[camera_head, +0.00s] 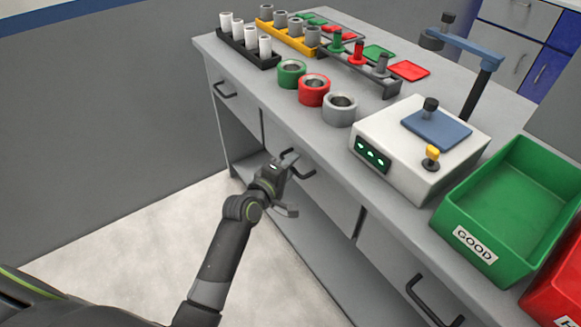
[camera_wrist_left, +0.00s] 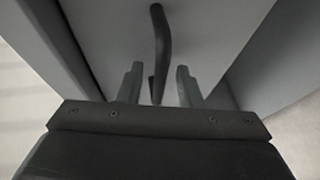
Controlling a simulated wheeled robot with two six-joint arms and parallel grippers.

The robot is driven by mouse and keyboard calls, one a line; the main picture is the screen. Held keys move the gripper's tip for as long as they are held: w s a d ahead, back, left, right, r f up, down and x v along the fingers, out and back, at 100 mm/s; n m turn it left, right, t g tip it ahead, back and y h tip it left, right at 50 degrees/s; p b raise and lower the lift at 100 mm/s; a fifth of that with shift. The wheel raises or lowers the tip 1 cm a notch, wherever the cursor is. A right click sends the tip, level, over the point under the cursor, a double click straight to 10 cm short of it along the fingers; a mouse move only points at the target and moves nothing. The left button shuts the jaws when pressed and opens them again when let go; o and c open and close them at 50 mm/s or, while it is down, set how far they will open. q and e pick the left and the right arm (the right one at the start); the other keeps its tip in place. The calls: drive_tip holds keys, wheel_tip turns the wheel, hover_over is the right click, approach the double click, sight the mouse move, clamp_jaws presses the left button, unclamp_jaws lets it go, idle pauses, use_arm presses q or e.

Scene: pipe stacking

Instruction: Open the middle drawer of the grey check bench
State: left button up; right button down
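The grey check bench (camera_head: 205,45) runs diagonally, with a row of drawers under its top. The middle drawer (camera_head: 330,197) looks shut, flush with the front. Its dark bar handle (camera_head: 303,172) is partly hidden by my left gripper (camera_head: 289,184). In the left wrist view the handle (camera_wrist_left: 160,38) stands between and beyond the two fingers of my left gripper (camera_wrist_left: 159,80). The fingers are apart, with a gap on each side of the handle, and look open. My right gripper is not in view.
The left drawer handle (camera_head: 224,91) and right drawer handle (camera_head: 432,303) stick out from the front. On top are pipe racks, red, green and grey rings, a white tester (camera_head: 400,172) and a green GOOD bin (camera_head: 463,205). The floor in front (camera_head: 130,255) is clear.

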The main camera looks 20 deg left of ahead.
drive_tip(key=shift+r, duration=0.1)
use_arm(q)
clamp_jaws()
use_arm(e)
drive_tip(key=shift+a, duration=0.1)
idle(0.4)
